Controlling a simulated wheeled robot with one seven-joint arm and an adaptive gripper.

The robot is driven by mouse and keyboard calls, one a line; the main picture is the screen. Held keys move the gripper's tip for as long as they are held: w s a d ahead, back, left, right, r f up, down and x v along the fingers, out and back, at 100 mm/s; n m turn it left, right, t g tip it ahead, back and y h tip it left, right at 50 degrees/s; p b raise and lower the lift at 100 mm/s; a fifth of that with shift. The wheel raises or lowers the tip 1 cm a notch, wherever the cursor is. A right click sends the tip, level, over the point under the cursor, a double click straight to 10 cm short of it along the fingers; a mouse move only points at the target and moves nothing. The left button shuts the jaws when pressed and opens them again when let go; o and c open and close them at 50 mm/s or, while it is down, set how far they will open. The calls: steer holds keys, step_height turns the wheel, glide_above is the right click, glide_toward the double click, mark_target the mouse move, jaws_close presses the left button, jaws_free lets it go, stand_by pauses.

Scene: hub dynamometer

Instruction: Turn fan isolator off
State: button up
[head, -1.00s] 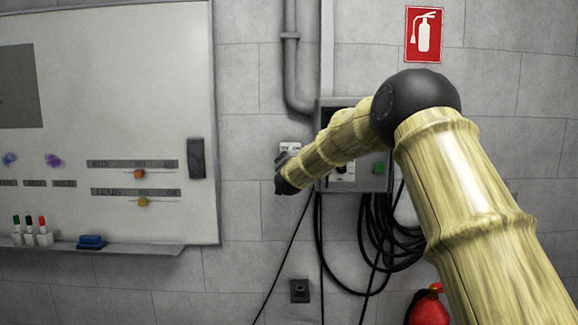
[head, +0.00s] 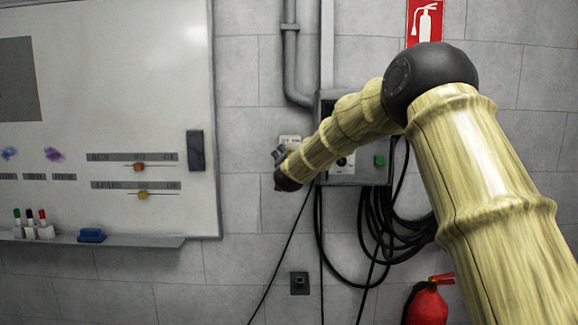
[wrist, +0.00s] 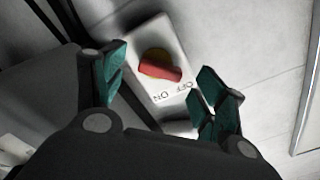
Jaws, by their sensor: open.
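The fan isolator (wrist: 139,43) is a white box on the wall, with a red handle (wrist: 160,70) on a yellow disc. OFF and ON lettering shows upside down below the handle in the wrist view. My gripper (wrist: 161,62) is open, with teal finger pads on either side of the isolator in that picture. Nothing is between the pads that I can see gripped, and contact with the handle cannot be told. In the head view my gripper (head: 281,158) covers most of the isolator; only its pale top (head: 290,139) shows.
A grey electrical cabinet (head: 377,178) with a green button is right of the isolator, partly behind my arm. Black cables (head: 376,232) hang below it. A whiteboard (head: 150,70) with a tray is left, and a red extinguisher (head: 429,305) is low right.

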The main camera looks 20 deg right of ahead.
steer(key=v, duration=0.9)
